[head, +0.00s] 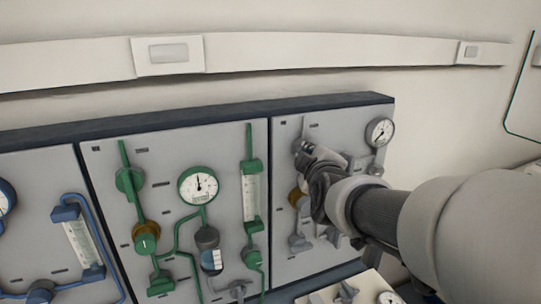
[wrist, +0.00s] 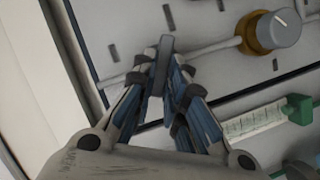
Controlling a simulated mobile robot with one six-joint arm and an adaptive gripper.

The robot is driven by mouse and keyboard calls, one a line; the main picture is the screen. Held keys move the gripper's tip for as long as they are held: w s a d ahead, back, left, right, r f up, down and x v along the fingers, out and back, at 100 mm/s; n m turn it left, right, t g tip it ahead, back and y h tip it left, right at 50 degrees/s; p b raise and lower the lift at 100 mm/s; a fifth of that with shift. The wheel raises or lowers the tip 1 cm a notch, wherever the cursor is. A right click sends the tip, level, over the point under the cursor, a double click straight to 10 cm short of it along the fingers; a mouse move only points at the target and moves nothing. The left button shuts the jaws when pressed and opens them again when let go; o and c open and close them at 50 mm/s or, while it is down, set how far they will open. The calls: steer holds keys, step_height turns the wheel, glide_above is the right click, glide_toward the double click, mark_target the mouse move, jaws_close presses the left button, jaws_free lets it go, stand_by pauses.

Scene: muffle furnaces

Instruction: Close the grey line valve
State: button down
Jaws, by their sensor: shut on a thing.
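The grey line runs down the right-hand panel (head: 284,240) in the head view. Its valve has a flat grey handle, which shows in the wrist view (wrist: 165,48). My gripper (head: 304,152) is at the upper part of this panel. In the wrist view the fingers of my gripper (wrist: 162,78) are closed on both sides of the valve handle. The handle looks crosswise to the pale grey pipe (wrist: 210,48) there. The valve body is mostly hidden behind the fingers.
A grey knob on a brass base (wrist: 277,30) sits further along the same line. A round gauge (head: 380,131) is at the panel's upper right. The middle panel's green line has a gauge (head: 198,185) and a flow tube (head: 250,197). A blue line (head: 88,235) is at left.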

steer(key=shift+a+f+n+t+h+b, duration=0.2)
steer(key=shift+n+t, duration=0.35)
steer(key=shift+n, duration=0.7)
steer(key=shift+d+f+n+t+h+b, duration=0.1)
steer(key=shift+f+n+t+b, duration=0.3)
steer(key=shift+n, duration=0.85)
steer(key=shift+r, duration=0.2)
steer(key=c, duration=1.6)
jaws_free()
steer(key=s, duration=0.7)
steer(key=shift+s+a, duration=0.25)
steer(key=shift+a, duration=0.05)
